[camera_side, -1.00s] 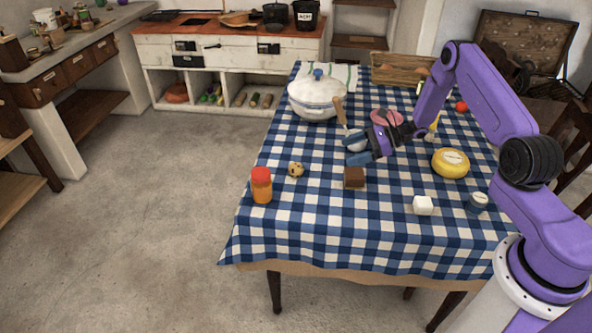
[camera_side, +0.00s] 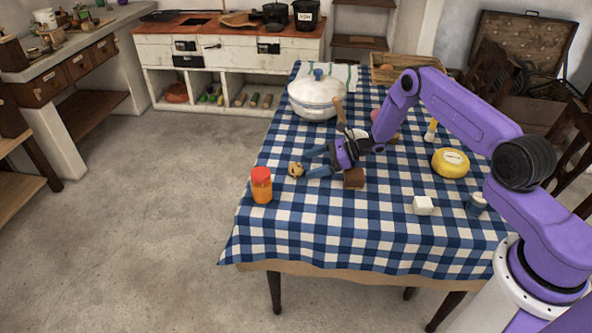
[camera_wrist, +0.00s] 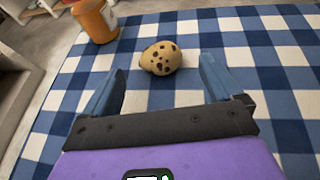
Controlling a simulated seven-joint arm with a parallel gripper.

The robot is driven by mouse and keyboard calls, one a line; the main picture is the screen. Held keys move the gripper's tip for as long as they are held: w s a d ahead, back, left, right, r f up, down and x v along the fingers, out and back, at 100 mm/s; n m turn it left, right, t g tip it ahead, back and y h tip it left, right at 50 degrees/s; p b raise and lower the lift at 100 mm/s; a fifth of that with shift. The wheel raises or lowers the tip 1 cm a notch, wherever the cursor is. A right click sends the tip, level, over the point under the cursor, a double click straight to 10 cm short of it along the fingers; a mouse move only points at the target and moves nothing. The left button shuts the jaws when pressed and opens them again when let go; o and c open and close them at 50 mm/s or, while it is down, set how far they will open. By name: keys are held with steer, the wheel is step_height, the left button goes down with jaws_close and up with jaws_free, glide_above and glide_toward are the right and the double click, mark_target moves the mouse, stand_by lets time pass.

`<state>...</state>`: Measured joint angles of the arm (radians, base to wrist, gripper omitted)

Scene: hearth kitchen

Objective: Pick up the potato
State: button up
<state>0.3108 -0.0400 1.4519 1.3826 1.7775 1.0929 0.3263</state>
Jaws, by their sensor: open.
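The potato (camera_side: 296,170) is small, tan and dark-spotted. It lies on the checked cloth near the table's left edge. In the wrist view the potato (camera_wrist: 161,58) lies just beyond the fingertips, roughly midway between them. My gripper (camera_side: 310,163) is low over the table, reaching left, with its two blue fingers spread and nothing between them. In the wrist view my gripper (camera_wrist: 160,80) shows both fingers apart, one on each side of the potato's line.
An orange jar with a red lid (camera_side: 261,186) stands left of the potato. A brown block (camera_side: 354,179) sits below my wrist. A white lidded pot (camera_side: 316,97) stands behind. A white cube (camera_side: 423,205) and a yellow round (camera_side: 450,163) are to the right.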

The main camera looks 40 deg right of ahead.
mark_target(301, 166)
steer(key=shift+x, duration=2.35)
steer(key=c, duration=1.1)
steer(key=shift+r, duration=0.15)
steer(key=shift+r, duration=0.5)
step_height(301, 166, up, 2)
steer(key=shift+r, duration=0.1)
steer(key=s+r, duration=0.3)
steer(key=s, duration=0.1)
steer(key=s+r, duration=0.3)
steer(key=s, duration=0.2)
steer(key=s+d+r, duration=0.1)
steer(key=s+r, duration=0.2)
steer(key=s, duration=0.2)
steer(key=shift+r, duration=0.3)
